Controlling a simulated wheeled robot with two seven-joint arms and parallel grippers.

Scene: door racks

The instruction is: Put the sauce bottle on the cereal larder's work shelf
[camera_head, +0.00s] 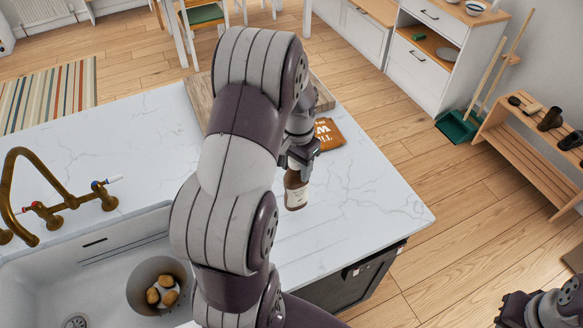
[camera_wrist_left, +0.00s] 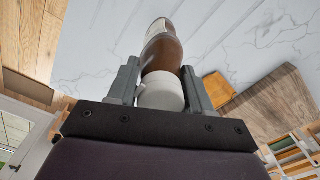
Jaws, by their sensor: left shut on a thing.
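The sauce bottle (camera_head: 295,190) is brown with a pale label and is in my left gripper (camera_head: 298,158), over the marble counter near its right end. The left wrist view shows the bottle (camera_wrist_left: 161,52) with its white cap (camera_wrist_left: 160,92) between the two fingers of the left gripper (camera_wrist_left: 160,88). I cannot tell whether the bottle's base touches the counter. My right gripper (camera_head: 512,308) is at the bottom right corner, partly cut off, and its fingers are not clear. I cannot make out which furniture is the cereal larder.
The white marble counter (camera_head: 370,190) has a sink (camera_head: 100,250) with a bowl (camera_head: 150,270) at left. A brown packet (camera_head: 328,134) and wooden board (camera_head: 200,95) lie behind the gripper. A slatted wooden rack (camera_head: 520,150) and green dustpan (camera_head: 457,127) stand at right. The floor between is clear.

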